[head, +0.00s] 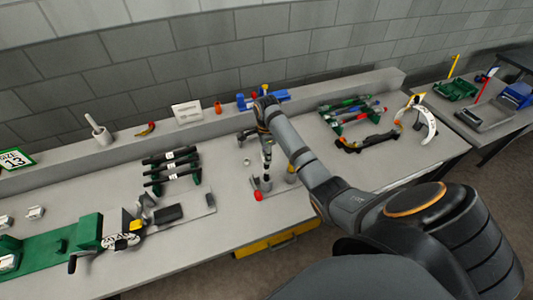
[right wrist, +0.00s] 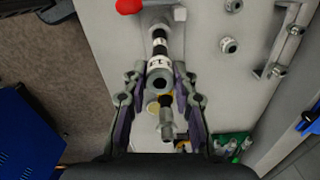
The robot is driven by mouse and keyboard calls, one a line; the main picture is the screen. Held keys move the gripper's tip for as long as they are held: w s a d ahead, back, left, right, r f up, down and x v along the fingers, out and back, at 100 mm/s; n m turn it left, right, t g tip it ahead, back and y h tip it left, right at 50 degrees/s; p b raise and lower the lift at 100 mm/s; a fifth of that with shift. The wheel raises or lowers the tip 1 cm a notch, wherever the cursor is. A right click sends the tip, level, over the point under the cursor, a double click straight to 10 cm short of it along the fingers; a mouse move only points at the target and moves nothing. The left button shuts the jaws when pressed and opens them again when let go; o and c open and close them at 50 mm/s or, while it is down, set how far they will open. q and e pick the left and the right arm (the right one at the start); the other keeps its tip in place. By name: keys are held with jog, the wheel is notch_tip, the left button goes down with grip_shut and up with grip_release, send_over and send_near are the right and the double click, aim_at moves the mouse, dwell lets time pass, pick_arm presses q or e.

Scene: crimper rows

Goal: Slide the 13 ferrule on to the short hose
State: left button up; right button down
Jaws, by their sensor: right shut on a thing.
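My right gripper (right wrist: 160,76) is shut on a silver ferrule with a white marked band (right wrist: 159,66); its number is too small to read for certain. The ferrule's dark open end faces the wrist camera. A black short hose with white bands (right wrist: 159,38) lies in line beyond the ferrule in the right wrist view. Whether the hose enters the ferrule is hidden. In the head view, my right gripper (head: 264,135) is over a bench holder with a red knob (head: 257,196). My left gripper is out of view.
A silver fitting (right wrist: 167,125) shows nearer the camera between the fingers. Loose round metal parts (right wrist: 228,45) lie to the right. In the head view, black hoses on a rack (head: 172,165) and a green-based tool (head: 60,245) stand left. A 13 sign (head: 14,160) is far left.

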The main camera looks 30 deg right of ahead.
jog(key=shift+f, duration=0.6)
jog(key=c, duration=1)
grip_release()
notch_tip(320, 180, up, 8)
jog(key=shift+f, duration=0.25)
